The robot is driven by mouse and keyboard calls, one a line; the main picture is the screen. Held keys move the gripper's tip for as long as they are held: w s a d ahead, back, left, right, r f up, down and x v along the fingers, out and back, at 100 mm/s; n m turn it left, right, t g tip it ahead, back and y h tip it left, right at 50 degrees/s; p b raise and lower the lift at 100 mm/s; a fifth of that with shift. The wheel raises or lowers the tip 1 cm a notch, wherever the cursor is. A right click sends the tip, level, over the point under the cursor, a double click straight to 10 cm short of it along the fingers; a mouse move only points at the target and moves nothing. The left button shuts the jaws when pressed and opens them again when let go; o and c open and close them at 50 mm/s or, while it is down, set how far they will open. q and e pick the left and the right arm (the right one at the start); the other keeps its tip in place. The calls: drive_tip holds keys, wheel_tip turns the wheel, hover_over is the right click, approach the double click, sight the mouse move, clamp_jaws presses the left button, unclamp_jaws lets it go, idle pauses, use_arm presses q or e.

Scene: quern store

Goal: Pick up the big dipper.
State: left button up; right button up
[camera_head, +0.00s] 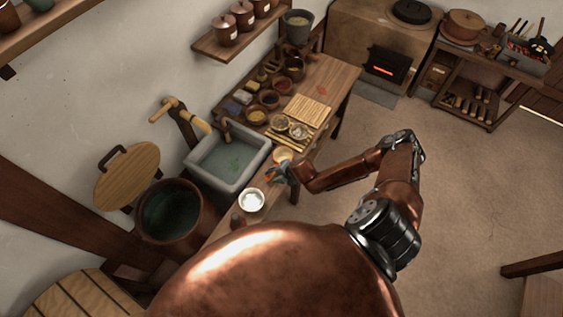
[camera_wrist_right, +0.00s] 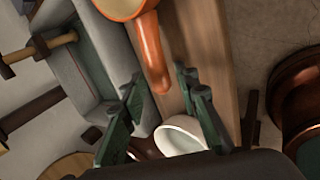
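The dipper, with an orange handle (camera_wrist_right: 152,55) and a pale-lined bowl (camera_wrist_right: 125,8), shows at the top of the right wrist view. In the head view its pale bowl (camera_head: 283,154) sits on the counter just right of the sink. My right gripper (camera_head: 281,172) is beside it, and its fingers (camera_wrist_right: 163,95) stand apart. The handle's end lies in line with the gap between them; I cannot tell whether it is within their reach. Nothing is gripped. My left gripper is in neither view.
A white bowl (camera_head: 252,200) stands on the counter's near end, close to my right gripper. A stone sink (camera_head: 205,172) adjoins the counter on the left. Small bowls and a slatted board (camera_head: 306,109) crowd the far part. The floor (camera_head: 470,190) at right is clear.

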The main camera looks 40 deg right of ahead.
sight(270, 176)
drive_tip(key=x, duration=0.4)
drive_tip(key=shift+w+a+f, duration=0.1)
drive_tip(key=shift+w, duration=0.15)
drive_tip(key=shift+c, duration=0.7)
clamp_jaws()
